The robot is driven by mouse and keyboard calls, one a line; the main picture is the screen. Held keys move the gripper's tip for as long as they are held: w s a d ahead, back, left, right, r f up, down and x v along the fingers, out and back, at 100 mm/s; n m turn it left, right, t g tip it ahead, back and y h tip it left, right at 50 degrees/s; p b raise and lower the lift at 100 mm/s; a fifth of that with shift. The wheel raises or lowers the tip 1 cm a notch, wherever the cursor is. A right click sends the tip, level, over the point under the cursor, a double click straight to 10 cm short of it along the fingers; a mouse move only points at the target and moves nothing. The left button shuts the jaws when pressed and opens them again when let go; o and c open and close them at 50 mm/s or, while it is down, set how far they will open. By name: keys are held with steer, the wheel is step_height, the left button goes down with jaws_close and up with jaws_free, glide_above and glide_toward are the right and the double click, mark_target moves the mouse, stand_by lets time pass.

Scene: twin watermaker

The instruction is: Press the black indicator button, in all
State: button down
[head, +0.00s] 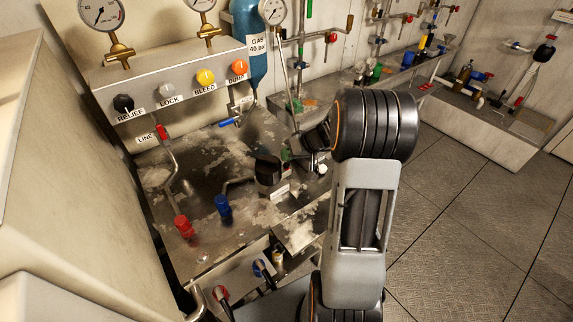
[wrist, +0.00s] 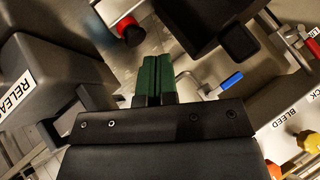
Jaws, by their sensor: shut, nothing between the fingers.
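A row of round buttons sits on the grey panel in the head view. The black button (head: 123,103) is at its left end, above the RELIEF label. My gripper (wrist: 155,60) shows in the wrist view with its two green fingers together and nothing between them. It is apart from the panel, over the stained bench. In the head view my arm hides most of the gripper. The black button does not show clearly in the wrist view.
Beside the black button are a white (head: 167,89), a yellow (head: 206,77) and an orange button (head: 239,67). A blue-handled lever (wrist: 231,82) and a red knob (wrist: 130,32) lie near the fingers. A RELEASE-labelled box (wrist: 40,75) is at left.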

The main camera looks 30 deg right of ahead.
mark_target(287, 164)
steer(key=shift+f+b, duration=0.85)
steer(key=shift+b, duration=0.7)
stand_by(0.8)
steer(key=shift+s+a+f+b, duration=0.1)
steer(key=shift+s+f+b, duration=0.1)
steer(key=shift+f+b, duration=0.15)
stand_by(0.5)
steer(key=shift+r, duration=0.1)
steer(key=shift+w+r, duration=0.15)
steer(key=shift+r, duration=0.7)
steer(key=shift+r+p, duration=0.15)
steer(key=shift+p, duration=0.15)
steer(key=shift+r+p, duration=1.1)
steer(key=shift+r, duration=1.35)
